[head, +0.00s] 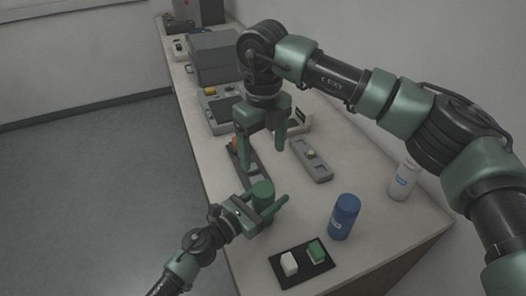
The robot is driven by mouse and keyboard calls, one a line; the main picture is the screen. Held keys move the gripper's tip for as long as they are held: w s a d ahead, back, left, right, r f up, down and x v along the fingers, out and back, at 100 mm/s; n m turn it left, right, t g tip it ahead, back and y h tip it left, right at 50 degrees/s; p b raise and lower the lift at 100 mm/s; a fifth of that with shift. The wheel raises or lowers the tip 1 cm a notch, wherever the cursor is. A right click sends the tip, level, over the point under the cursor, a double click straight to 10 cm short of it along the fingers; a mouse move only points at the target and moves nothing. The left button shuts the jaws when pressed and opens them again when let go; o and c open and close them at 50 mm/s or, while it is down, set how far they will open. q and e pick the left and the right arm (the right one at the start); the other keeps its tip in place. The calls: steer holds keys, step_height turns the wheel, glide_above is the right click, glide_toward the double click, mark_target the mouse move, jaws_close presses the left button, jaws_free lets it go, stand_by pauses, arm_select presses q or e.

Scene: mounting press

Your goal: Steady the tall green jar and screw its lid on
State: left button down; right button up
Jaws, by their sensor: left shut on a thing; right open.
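The tall green jar (262,190) stands upright near the middle of the bench's front part. My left gripper (265,211) comes in low from the left and is shut on the jar, with a finger on either side of it. The jar's lower part is hidden by the gripper. My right gripper (264,150) points down from above, open, a little behind the jar and apart from it. I cannot tell a separate lid; the jar's top shows as plain green.
A blue jar (343,218) and a white bottle (403,182) stand to the right. A black tray (290,277) with a white and a green block lies in front. A grey holder (322,173) lies behind. Grey equipment (214,58) fills the bench's far end.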

mark_target(255, 207)
arm_select(q)
steer(key=shift+c, duration=2.2)
jaws_free()
steer(key=b+v, duration=0.2)
steer(key=v, duration=0.5)
steer(key=shift+f, duration=0.15)
steer(key=shift+s+a, duration=0.25)
